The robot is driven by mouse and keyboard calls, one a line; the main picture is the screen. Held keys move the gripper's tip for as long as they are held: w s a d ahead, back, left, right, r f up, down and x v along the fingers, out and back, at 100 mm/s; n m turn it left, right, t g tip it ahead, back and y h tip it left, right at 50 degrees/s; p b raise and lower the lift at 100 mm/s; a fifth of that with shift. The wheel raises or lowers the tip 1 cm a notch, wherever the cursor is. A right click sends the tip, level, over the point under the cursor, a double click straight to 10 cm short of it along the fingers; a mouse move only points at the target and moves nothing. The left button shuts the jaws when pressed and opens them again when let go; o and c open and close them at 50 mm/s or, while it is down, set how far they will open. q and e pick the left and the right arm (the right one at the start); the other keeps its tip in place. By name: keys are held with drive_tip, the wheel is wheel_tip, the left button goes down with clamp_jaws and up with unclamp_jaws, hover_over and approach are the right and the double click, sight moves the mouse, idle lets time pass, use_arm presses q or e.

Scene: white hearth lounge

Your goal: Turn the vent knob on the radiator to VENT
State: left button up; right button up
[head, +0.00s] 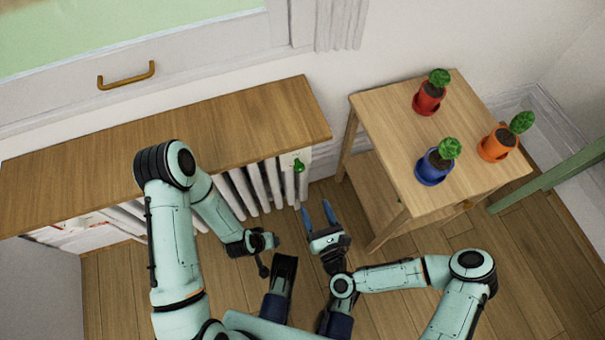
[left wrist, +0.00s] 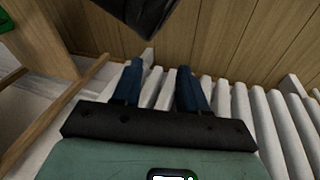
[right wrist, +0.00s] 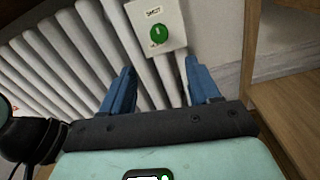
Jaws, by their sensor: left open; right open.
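The white ribbed radiator (head: 257,185) stands under a wooden shelf. Its green vent knob (head: 299,165) sits on a pale plate at the right end. In the right wrist view the round green knob (right wrist: 158,35) has a label reading SHUT above it; a smaller label below is unreadable, and its setting is unclear. My right gripper (head: 316,206) is open and empty, below and right of the knob, apart from it. Its blue fingers (right wrist: 159,70) point toward the plate. My left gripper (left wrist: 160,70) is open and empty near the radiator ribs; its fingers are not clear in the head view.
The wooden shelf (head: 170,135) overhangs the radiator. A wooden side table (head: 390,105) at the right carries red (head: 429,98), blue (head: 435,167) and orange (head: 497,145) potted plants. Open floor lies between the radiator and the table.

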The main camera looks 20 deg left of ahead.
sight(300, 171)
drive_tip(key=b+x, duration=0.2)
drive_tip(key=x, duration=1.1)
drive_tip(key=shift+w+a+r, duration=0.1)
drive_tip(key=shift+w+r, duration=0.05)
drive_tip(key=shift+r, duration=0.05)
use_arm(q)
drive_tip(key=shift+g, duration=0.7)
drive_tip(key=s+f, duration=0.2)
drive_tip(key=s, duration=0.1)
drive_tip(key=s+f, duration=0.1)
drive_tip(key=f, duration=0.1)
drive_tip(key=shift+s+a, duration=0.2)
drive_tip(key=shift+a, duration=0.15)
use_arm(e)
drive_tip(key=c, duration=1)
